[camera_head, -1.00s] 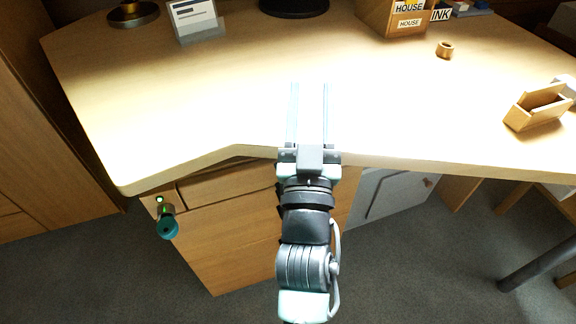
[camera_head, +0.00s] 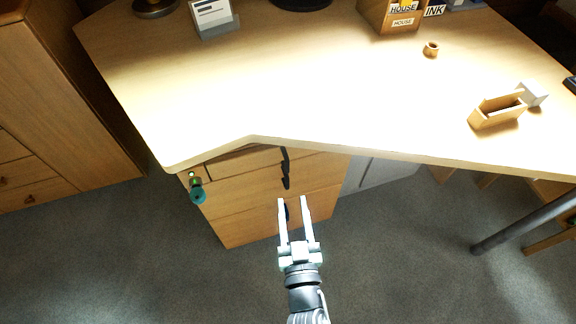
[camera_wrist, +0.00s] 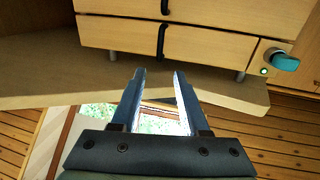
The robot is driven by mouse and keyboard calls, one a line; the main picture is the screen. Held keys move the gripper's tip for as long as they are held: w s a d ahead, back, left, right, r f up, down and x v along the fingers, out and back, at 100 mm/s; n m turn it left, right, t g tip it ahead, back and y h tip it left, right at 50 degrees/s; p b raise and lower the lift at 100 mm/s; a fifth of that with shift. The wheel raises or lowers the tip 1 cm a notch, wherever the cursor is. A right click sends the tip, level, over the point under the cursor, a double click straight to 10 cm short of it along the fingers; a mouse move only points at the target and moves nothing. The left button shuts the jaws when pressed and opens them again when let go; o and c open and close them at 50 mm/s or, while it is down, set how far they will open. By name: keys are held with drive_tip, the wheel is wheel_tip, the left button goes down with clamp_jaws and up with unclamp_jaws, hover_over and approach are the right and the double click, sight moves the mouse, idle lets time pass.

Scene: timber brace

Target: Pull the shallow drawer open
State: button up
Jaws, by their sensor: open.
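The shallow drawer (camera_head: 245,162) is the top one in the wooden drawer unit under the desk, and it looks shut. Its dark upright handle (camera_head: 285,158) shows just below the desk edge. The wrist view appears upside down; there the drawer front (camera_wrist: 205,46) and handle (camera_wrist: 161,42) lie beyond my fingertips. My gripper (camera_head: 293,200) is open and empty, in front of the drawer unit and lower in the picture than the shallow drawer's handle. In the wrist view my gripper (camera_wrist: 158,74) points towards the handle, apart from it.
The desk top (camera_head: 300,105) overhangs the drawers. A deeper drawer (camera_head: 240,190) with its own dark handle (camera_head: 286,183) sits below. A teal knob (camera_head: 197,194) sticks out at the unit's left. The floor in front is clear; a dark post (camera_head: 520,225) stands right.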

sight(287, 165)
drive_tip(key=w, duration=0.3)
drive_tip(key=w+b, duration=0.1)
drive_tip(key=w, duration=0.3)
drive_tip(key=w+a+b, duration=0.1)
drive_tip(key=w, duration=0.2)
drive_tip(key=shift+w, duration=0.15)
clamp_jaws()
idle(1.0)
